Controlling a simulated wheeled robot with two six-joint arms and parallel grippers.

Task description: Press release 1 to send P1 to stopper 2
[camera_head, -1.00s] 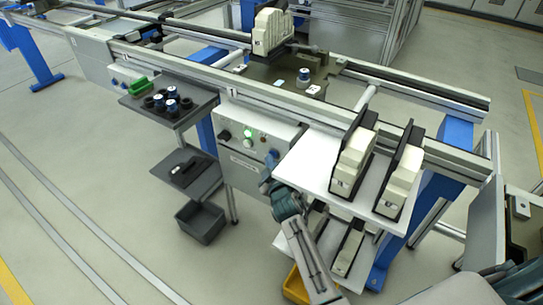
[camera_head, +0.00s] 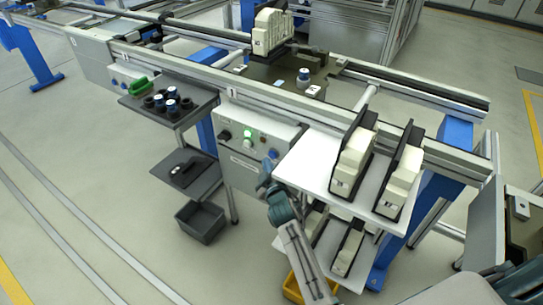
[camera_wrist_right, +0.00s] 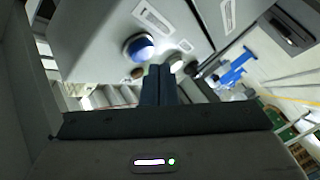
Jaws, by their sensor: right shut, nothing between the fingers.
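The control box (camera_head: 240,165) hangs under the front rail by the plate marked 1. It carries a green-lit button (camera_head: 248,134), a black knob (camera_head: 225,134) and a blue button (camera_head: 273,153) at its right end. My right gripper (camera_head: 264,183) is shut and empty, just below and in front of the blue button. In the right wrist view the shut fingers (camera_wrist_right: 160,84) point at the box face, beside the blue button (camera_wrist_right: 138,47) and apart from it in the picture. A dark pallet plate (camera_head: 262,74) with a cylinder (camera_head: 303,76) is on the line behind the box. My left gripper is out of view.
A white shelf (camera_head: 315,170) holding beige modules in black holders stands close right of my right gripper, with a lower shelf beneath. A grey tray (camera_head: 185,118) with small cylinders is at the left. Open floor lies in front.

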